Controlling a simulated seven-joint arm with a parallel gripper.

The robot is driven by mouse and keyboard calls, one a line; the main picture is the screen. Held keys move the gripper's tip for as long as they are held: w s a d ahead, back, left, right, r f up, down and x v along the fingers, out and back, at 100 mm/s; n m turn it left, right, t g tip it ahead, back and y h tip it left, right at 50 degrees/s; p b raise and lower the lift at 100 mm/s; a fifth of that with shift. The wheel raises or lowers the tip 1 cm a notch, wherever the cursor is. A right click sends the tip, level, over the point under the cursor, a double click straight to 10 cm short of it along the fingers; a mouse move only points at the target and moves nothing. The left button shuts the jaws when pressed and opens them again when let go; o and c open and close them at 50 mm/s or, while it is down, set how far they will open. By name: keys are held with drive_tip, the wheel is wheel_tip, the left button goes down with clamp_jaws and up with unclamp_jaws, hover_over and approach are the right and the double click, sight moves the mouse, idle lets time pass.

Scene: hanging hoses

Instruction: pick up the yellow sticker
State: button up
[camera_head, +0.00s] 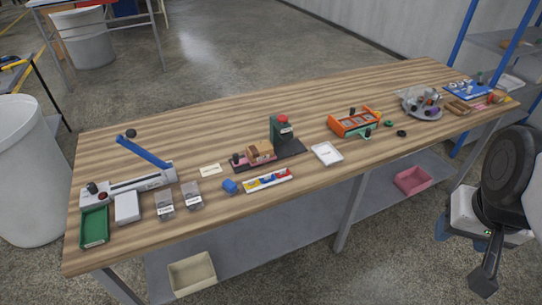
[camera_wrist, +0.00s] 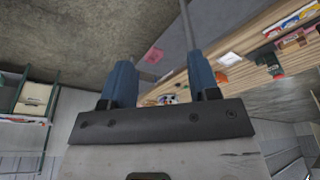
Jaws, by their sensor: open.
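A white strip (camera_head: 250,187) lies near the front edge of the table, left of centre, with blue, yellow and red patches on it. The yellow patch (camera_head: 268,180) in its middle looks like the yellow sticker, but it is too small to be sure. My gripper (camera_wrist: 160,80) shows in the wrist view with its two blue-grey fingers apart and nothing between them. It is far from the strip. In the head view my arm is at the right, beyond the table's front edge.
A green-and-red press (camera_head: 283,132) stands behind. A white tray (camera_head: 326,153) lies to the right. A pink bin (camera_head: 412,180) rests on the lower shelf.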

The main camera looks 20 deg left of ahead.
drive_tip(key=w+a+n, duration=0.2)
drive_tip(key=w+a, duration=0.6)
drive_tip(key=w, duration=0.3)
drive_tip(key=n+g, duration=0.3)
drive_tip(key=n, duration=0.4)
hover_over(252, 183)
wheel_tip(252, 183, down, 22)
drive_tip(key=shift+w+f, duration=0.15)
drive_tip(key=shift+f, duration=0.05)
drive_tip(key=shift+f, duration=0.1)
drive_tip(key=shift+f, duration=1.2)
drive_tip(key=shift+f, duration=0.1)
